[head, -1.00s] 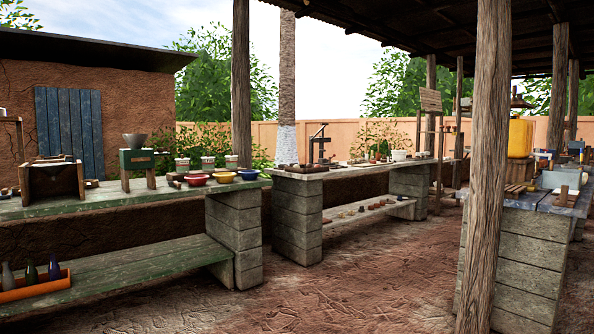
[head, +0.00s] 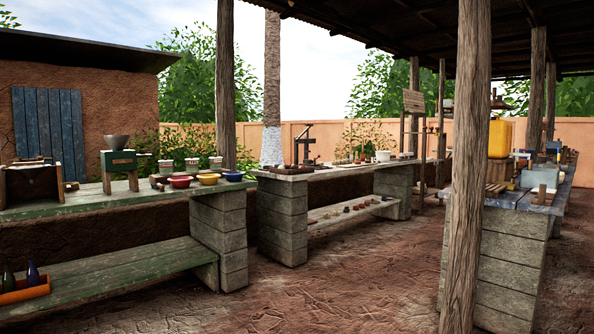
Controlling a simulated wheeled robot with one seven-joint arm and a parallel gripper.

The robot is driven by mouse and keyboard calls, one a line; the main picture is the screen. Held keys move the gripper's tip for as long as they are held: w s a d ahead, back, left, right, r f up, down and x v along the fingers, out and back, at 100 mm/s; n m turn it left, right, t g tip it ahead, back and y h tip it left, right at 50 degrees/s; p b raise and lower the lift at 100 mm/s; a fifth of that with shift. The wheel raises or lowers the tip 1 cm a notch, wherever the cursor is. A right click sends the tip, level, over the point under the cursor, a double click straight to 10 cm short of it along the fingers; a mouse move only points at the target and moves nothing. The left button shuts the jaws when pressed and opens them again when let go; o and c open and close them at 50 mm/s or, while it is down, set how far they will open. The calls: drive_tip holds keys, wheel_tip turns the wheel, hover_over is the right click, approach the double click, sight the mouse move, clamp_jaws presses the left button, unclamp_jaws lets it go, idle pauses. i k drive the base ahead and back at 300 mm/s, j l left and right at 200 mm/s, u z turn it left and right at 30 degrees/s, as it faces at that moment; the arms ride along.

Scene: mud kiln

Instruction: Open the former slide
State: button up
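I cannot make out the former slide for certain at this distance. A dark upright press-like device (head: 305,145) stands on the middle bench (head: 330,175). A wooden box-like frame (head: 32,184) sits at the left end of the green bench (head: 110,198). A green device with a grey funnel (head: 118,160) stands to its right. I cannot tell whether any of these bears the slide. My gripper is not in view.
A wooden post (head: 467,165) stands in front at right, before a block-built bench (head: 512,245) with a yellow container (head: 500,139). Coloured bowls (head: 208,179) line the green bench. An orange tray (head: 25,291) holds bottles below. The earth floor (head: 345,275) between benches is open.

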sight(307, 162)
drive_tip(key=i+z, duration=0.15)
drive_tip(key=z, duration=0.2)
drive_tip(key=i, duration=3.75)
drive_tip(key=i+u, duration=0.1)
drive_tip(key=i, duration=1.75)
